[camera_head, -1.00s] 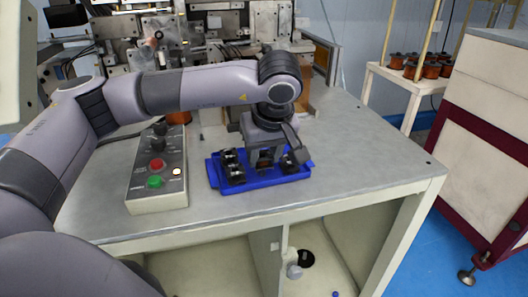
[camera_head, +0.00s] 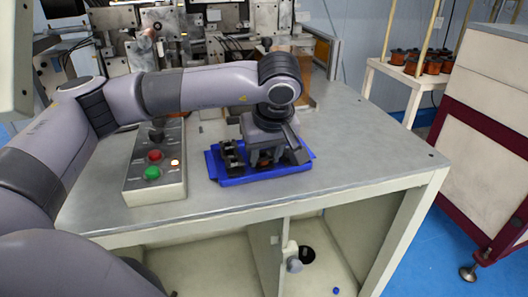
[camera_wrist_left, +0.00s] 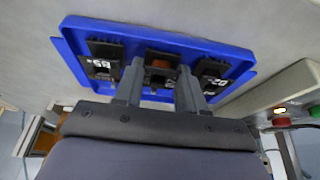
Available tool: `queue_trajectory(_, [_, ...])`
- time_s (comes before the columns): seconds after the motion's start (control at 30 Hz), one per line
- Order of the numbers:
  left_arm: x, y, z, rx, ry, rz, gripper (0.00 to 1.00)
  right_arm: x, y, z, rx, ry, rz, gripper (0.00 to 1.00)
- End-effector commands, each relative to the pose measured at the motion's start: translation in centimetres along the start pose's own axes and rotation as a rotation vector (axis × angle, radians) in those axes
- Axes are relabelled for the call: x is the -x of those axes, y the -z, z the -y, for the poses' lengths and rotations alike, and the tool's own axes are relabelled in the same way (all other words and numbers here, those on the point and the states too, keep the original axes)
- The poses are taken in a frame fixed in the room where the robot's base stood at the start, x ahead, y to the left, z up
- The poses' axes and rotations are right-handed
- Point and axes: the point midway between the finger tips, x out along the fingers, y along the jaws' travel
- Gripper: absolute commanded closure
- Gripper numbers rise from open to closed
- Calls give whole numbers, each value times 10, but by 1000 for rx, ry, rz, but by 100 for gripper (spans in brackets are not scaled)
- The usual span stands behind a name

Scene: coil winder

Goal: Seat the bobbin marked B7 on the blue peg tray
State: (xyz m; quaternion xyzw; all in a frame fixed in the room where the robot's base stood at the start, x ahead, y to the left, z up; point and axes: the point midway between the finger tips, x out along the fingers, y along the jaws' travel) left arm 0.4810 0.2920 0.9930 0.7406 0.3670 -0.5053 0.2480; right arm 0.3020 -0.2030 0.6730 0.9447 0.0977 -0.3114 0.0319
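The blue peg tray (camera_head: 262,175) lies on the grey bench top, right of the button box. My left gripper (camera_head: 266,158) points down over its middle. In the left wrist view my left gripper (camera_wrist_left: 160,80) has one finger on each side of a bobbin with copper winding (camera_wrist_left: 162,62) and appears shut on it. This bobbin is low at the tray's middle; its label is mostly hidden. A dark piece marked B9 (camera_wrist_left: 103,60) is at the tray's left there, and another marked piece (camera_wrist_left: 212,75) is at its right. My right gripper is out of view.
A button box (camera_head: 155,180) with red and green buttons stands left of the tray. The winding machine (camera_head: 190,45) is behind. A side rack (camera_head: 400,75) holds several copper bobbins. The bench's right part is clear.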

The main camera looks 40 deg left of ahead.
Motion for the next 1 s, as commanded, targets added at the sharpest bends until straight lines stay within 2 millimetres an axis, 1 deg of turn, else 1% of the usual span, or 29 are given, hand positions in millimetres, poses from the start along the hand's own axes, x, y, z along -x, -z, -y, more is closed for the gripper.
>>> queue_trajectory(0.03, [0,0,0,0,0,0,44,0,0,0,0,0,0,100])
queue_trajectory(0.07, [0,0,0,0,0,0,35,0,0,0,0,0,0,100])
queue_trajectory(0.1, [0,0,0,0,0,0,31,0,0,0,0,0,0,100])
queue_trajectory(0.33, [0,0,0,0,0,0,31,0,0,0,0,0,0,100])
queue_trajectory(0.4, [3,0,0,0,0,0,31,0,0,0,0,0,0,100])
queue_trajectory(0.47, [9,0,-1,0,-2,0,31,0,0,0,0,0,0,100])
queue_trajectory(0.7, [48,0,-1,-1,-3,-1,31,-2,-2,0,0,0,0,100])
queue_trajectory(0.8, [61,0,-1,-1,-2,-1,31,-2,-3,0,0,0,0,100])
queue_trajectory(0.9, [69,0,0,0,-1,0,31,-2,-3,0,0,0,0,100])
queue_trajectory(1.0, [72,0,0,1,0,0,31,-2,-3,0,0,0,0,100])
